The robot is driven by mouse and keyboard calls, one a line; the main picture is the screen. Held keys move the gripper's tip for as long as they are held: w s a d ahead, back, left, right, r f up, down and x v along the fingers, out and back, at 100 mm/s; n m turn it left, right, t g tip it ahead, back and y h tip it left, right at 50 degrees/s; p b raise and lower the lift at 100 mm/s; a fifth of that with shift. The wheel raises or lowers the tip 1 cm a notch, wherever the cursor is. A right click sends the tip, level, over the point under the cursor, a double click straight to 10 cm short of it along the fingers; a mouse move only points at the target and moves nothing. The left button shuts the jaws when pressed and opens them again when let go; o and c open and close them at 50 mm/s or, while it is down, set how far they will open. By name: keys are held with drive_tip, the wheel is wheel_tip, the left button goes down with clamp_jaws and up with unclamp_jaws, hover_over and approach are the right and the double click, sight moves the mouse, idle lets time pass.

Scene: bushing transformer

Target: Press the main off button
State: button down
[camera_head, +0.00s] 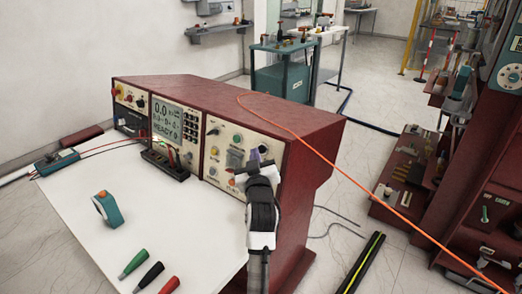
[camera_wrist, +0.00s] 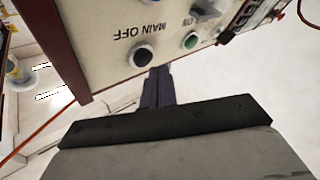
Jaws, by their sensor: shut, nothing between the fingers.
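The main off button is a dark round button with a pale ring (camera_wrist: 141,57), beside the upside-down "MAIN OFF" label in the wrist view. It sits on the cream front panel (camera_wrist: 100,40) of the dark red console (camera_head: 305,150). In the head view I cannot make the button out behind my gripper. My gripper (camera_head: 258,155) is in front of the right end of the console. It also shows in the wrist view (camera_wrist: 158,72), with dark fingers shut and empty. The fingertips appear just below and right of the button there; I cannot tell whether they touch the panel.
A green ON button (camera_wrist: 191,41) is close by on the same panel. The white tabletop (camera_head: 90,225) holds a teal device (camera_head: 107,209) and several coloured handles (camera_head: 151,275). An orange cable (camera_head: 350,180) runs over the console.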

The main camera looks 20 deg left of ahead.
drive_tip(key=shift+w+d+f, duration=0.1)
drive_tip(key=shift+w, duration=0.2)
drive_tip(key=shift+w+d+f, duration=0.1)
drive_tip(key=shift+w+d, duration=0.05)
drive_tip(key=shift+w, duration=0.25)
idle(0.9)
drive_tip(key=shift+s, duration=0.1)
drive_tip(key=shift+s+a+r, duration=0.2)
drive_tip(key=shift+s+a, duration=0.05)
drive_tip(key=shift+s, duration=0.45)
drive_tip(key=shift+s, duration=0.1)
drive_tip(key=shift+s+a+r+p, duration=0.2)
drive_tip(key=shift+s+a+p, duration=0.1)
drive_tip(key=shift+s, duration=0.45)
drive_tip(key=shift+s+a+r+p, duration=0.15)
drive_tip(key=shift+s+a+r, duration=0.1)
drive_tip(key=shift+s, duration=0.45)
drive_tip(key=shift+s+a+r+p, duration=0.15)
drive_tip(key=shift+s+a+p, duration=0.15)
drive_tip(key=shift+s, duration=0.45)
drive_tip(key=c, duration=2.2)
unclamp_jaws()
